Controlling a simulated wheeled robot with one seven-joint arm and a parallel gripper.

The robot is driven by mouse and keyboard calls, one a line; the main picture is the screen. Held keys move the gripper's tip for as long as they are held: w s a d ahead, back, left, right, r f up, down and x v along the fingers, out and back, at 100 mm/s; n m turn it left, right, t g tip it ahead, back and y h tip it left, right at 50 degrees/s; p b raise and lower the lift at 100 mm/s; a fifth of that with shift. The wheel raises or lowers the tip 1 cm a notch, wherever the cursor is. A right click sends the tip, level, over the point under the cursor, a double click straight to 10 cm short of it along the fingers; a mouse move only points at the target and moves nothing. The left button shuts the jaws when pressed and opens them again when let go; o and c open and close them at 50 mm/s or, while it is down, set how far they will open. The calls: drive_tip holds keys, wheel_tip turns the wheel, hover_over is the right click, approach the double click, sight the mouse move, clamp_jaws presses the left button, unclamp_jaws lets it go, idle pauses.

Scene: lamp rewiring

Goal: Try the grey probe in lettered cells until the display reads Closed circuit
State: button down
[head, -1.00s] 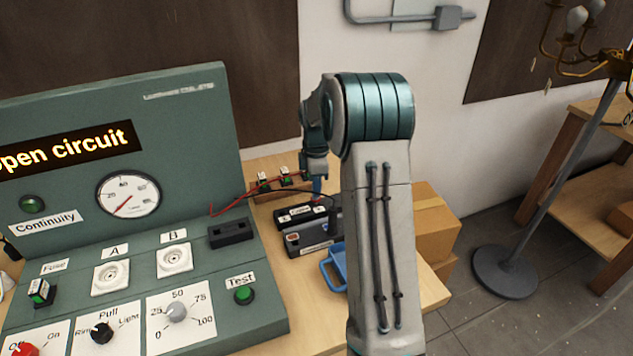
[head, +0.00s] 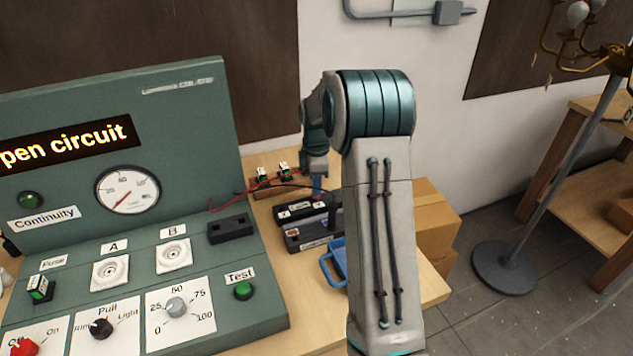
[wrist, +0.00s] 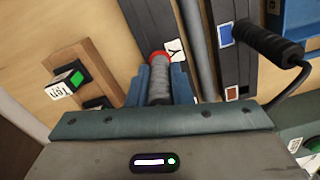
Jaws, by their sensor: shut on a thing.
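My gripper (wrist: 165,86) is shut on the grey probe (wrist: 158,78), a ribbed grey handle with a red ring at its far end. The red end is over a dark cell block beside a white letter label (wrist: 175,50); I cannot tell whether its tip touches. In the head view the gripper (head: 318,188) is partly hidden by my arm, over the black cell blocks (head: 300,230). The orange display (head: 68,145) reads "pen circuit", cut off at the left edge. A black ribbed probe (wrist: 262,42) with a black cable lies over the right block.
The green test panel (head: 190,110) fills the left, with sockets, knobs and a dial (head: 127,190). A wooden strip (wrist: 85,70) with green switches stands beside the blocks. A blue tray (head: 335,262) is close by. A cardboard box (head: 432,215) stands behind my arm.

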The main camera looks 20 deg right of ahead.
drive_tip(key=shift+f+b, duration=0.3)
drive_tip(key=shift+f, duration=0.25)
idle(0.4)
drive_tip(key=c, duration=1.2)
unclamp_jaws()
drive_tip(key=shift+c, duration=0.2)
wheel_tip(320, 180, up, 14)
drive_tip(key=shift+f+b, duration=0.1)
drive_tip(key=shift+b, duration=0.35)
drive_tip(key=s+a+r+m+t, duration=0.25)
drive_tip(key=s+a+m, duration=0.5)
drive_tip(key=s, duration=0.65)
drive_tip(key=s+a+f+m, duration=0.2)
drive_tip(key=s+m, duration=0.1)
drive_tip(key=s, duration=0.5)
drive_tip(key=s+a+f+m, duration=0.3)
drive_tip(key=s+m, duration=0.1)
drive_tip(key=s, duration=0.5)
drive_tip(key=shift+f, duration=0.25)
